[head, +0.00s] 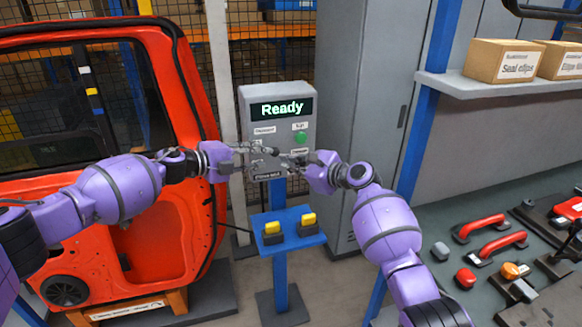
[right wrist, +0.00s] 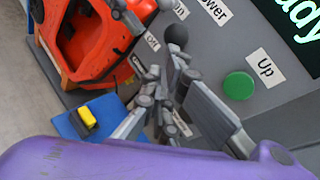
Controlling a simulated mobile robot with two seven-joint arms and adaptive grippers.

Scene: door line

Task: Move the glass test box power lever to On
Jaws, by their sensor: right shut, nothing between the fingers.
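The grey test box (head: 246,108) stands on a post in the head view, with a lit "Ready" screen (head: 281,109) and a green button (head: 300,137). In the right wrist view a lever's round black knob (right wrist: 177,33) shows beside the "On" (right wrist: 180,10) and "Off" (right wrist: 152,41) labels; I cannot tell which position it is in. My right gripper (head: 290,158) is shut and empty at the box's lower front, its fingertips (right wrist: 168,68) close to the knob; contact is unclear. My left gripper (head: 252,148) is at the box's left side; its jaw state is unclear.
Below the box, a blue stand (head: 290,219) carries two yellow buttons. A red car door (head: 187,90) stands at left and a grey cabinet (head: 363,80) behind. At right, a bench (head: 440,214) holds red handles, under a shelf (head: 490,88) of cartons.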

